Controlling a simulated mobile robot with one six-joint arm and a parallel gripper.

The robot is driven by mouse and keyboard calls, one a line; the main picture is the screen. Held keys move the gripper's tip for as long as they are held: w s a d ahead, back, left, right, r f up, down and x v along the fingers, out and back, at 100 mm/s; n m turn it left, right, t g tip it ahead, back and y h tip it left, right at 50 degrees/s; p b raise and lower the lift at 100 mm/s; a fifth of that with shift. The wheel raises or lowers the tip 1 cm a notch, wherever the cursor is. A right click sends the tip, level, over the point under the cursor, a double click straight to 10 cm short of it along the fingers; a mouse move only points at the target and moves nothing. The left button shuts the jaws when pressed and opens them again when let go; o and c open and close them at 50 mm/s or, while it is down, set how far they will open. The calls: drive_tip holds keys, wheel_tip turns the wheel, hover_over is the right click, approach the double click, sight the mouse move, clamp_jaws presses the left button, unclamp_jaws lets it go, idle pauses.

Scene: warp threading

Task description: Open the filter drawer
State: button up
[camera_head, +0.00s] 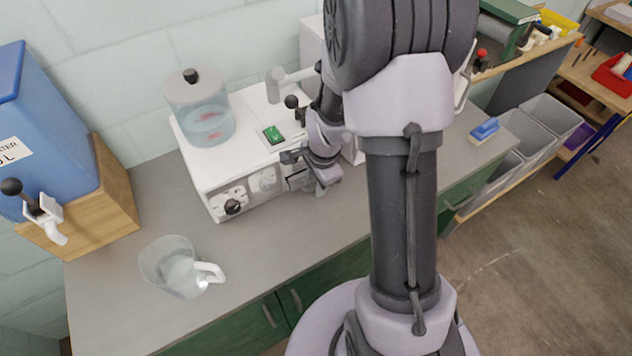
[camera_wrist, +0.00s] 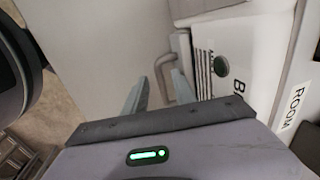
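The white machine (camera_head: 205,165) stands on the grey counter; its front right part is hidden behind my arm in the head view. In the wrist view a grey bar handle (camera_wrist: 164,80) stands out from the white machine front (camera_wrist: 240,55), just beyond and between my fingertips. My gripper (camera_wrist: 161,75) has its two fingers apart, with the handle not visibly clamped. I cannot tell from here whether the handle touches a finger. In the head view my gripper (camera_head: 323,183) is low at the machine's front. No drawer label is readable.
A clear jug (camera_head: 172,265) stands on the counter (camera_head: 285,250) at the front left. A blue water tank (camera_head: 45,130) on a wooden stand is at the far left. A blue-topped brush or sponge (camera_head: 484,130) lies at the right. The counter before the machine is clear.

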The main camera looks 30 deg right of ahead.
clamp_jaws()
idle(1.3)
